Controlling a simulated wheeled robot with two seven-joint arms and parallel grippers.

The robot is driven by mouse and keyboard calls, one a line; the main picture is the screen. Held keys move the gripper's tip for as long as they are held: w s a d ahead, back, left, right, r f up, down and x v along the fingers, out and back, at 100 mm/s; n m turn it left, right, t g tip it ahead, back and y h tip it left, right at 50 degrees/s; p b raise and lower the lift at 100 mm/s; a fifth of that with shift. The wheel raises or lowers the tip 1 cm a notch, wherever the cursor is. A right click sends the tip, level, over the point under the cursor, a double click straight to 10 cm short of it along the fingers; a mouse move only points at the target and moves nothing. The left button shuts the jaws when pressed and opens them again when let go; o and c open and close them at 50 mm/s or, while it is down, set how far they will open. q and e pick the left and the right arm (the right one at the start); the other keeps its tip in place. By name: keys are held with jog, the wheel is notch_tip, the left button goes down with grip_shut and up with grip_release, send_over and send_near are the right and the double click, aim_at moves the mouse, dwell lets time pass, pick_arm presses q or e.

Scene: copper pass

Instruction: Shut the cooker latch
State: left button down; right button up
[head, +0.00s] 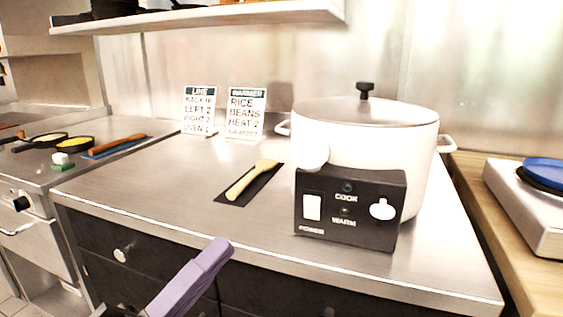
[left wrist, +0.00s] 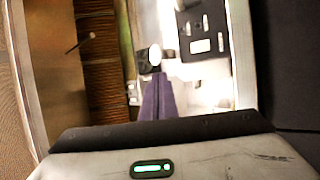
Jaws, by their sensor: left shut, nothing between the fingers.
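The white cooker (head: 420,140) stands on the steel counter with its lid (head: 355,108) on top. Its black front panel (head: 350,185) carries a white power switch (head: 312,207), COOK and WARM lights, and a white rounded lever (head: 382,209) at the right. A white rounded piece (head: 313,153) juts out above the panel's left; I cannot tell which part is the latch. My left gripper (head: 222,246), with purple fingers, is shut and empty before the counter's front edge, left of and apart from the cooker. Its fingers also show in the left wrist view (left wrist: 157,95). My right gripper is out of view.
A wooden paddle (head: 252,178) lies on a dark mat left of the cooker. Two sign cards (head: 245,112) stand at the back. A stove with pans (head: 72,145) is at left; a burner with a blue pan (head: 545,172) is at right. A shelf (head: 210,18) hangs above.

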pick_arm(q)
jog(key=p, duration=0.1)
send_near(314, 151)
jog(key=w, duration=0.1)
jog(key=w+d, duration=0.1)
jog(key=w, duration=0.2)
jog(key=shift+w+d+r, duration=0.25)
jog(key=shift+d+r, duration=0.05)
jog(key=shift+r, duration=0.1)
jog(key=shift+p, duration=0.3)
